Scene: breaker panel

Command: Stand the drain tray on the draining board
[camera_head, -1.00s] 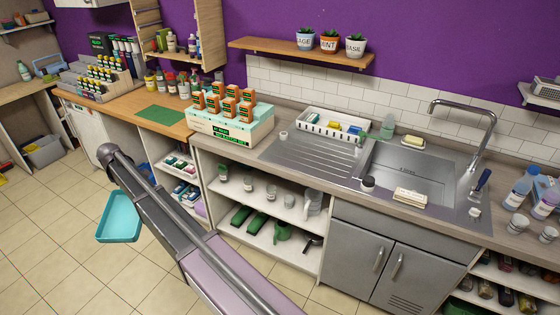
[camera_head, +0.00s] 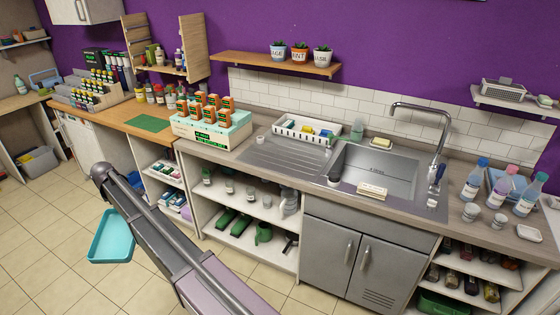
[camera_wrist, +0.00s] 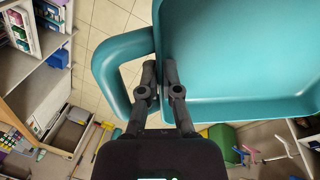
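The drain tray is a teal shallow tray (camera_head: 112,237) with a raised rim. In the head view it hangs left of my arm, in front of the counters and above the tiled floor. In the wrist view the tray (camera_wrist: 235,60) fills the upper right, with a looped handle on its left. My gripper (camera_wrist: 160,68) is shut on the tray's edge beside the handle loop; in the head view my arm hides the fingers. The ribbed steel draining board (camera_head: 275,160) is left of the sink basin (camera_head: 375,170), well apart from the tray.
A white rack (camera_head: 305,131) with sponges stands at the back of the draining board. A box of orange-topped packs (camera_head: 212,130) stands to its left. A dark cup (camera_head: 334,181) and a brush (camera_head: 372,191) sit at the sink's front edge. The ribbed area is mostly clear.

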